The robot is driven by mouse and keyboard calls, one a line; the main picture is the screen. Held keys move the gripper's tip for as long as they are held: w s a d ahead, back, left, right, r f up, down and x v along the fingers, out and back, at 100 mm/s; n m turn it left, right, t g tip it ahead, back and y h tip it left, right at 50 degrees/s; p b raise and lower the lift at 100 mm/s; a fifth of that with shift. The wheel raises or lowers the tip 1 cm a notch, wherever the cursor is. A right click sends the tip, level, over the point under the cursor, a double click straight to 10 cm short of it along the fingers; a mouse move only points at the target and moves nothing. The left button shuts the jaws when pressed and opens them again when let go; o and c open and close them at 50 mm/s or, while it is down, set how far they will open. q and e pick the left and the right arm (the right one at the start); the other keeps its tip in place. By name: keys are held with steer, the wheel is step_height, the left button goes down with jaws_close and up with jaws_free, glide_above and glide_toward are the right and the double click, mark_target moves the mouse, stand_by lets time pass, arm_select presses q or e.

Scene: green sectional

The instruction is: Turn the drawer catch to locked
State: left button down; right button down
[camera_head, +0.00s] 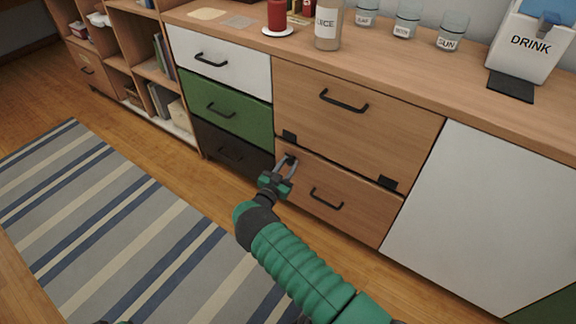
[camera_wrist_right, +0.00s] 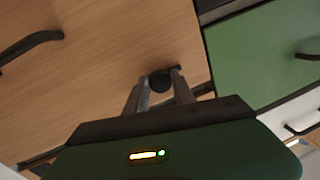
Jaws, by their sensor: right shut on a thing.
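The wooden cabinet has a lower drawer (camera_head: 352,215) with a black bar handle (camera_head: 327,198). A small dark round catch knob (camera_wrist_right: 160,82) sits on the wooden front in the right wrist view. My right gripper (camera_head: 289,163) reaches the upper left corner of that drawer, and its two fingers are shut on the knob. The fingers (camera_wrist_right: 161,87) stand on either side of the knob in the right wrist view. The fingers partly cover the catch in the head view, so its turned position cannot be read.
Black fittings (camera_head: 289,136) (camera_head: 388,184) sit along the seam above the drawer. White, green (camera_head: 225,103) and dark drawers stand to the left. Jars, a bottle (camera_head: 328,24) and a drink dispenser (camera_head: 529,43) stand on top. A striped rug (camera_head: 110,225) lies on the floor.

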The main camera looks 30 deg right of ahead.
steer(key=shift+m, duration=0.3)
steer(key=shift+f+m+g+h+b, duration=0.1)
steer(key=shift+m+g+h+b, duration=0.65)
steer(key=shift+m, duration=2.4)
steer(key=shift+f+m+t+h+b, duration=0.2)
steer(key=shift+m+b, duration=1.25)
steer(key=shift+m, duration=1.75)
steer(key=shift+f+m+g+h+b, duration=0.1)
steer(key=shift+m+g+h+b, duration=0.65)
steer(key=shift+m, duration=2.4)
steer(key=shift+r+t+y+b, duration=0.1)
steer(key=shift+t+y+b, duration=0.2)
steer(key=shift+t+b, duration=0.1)
steer(key=c, duration=1.1)
jaws_free()
steer(key=shift+o, duration=0.2)
steer(key=shift+w, duration=0.1)
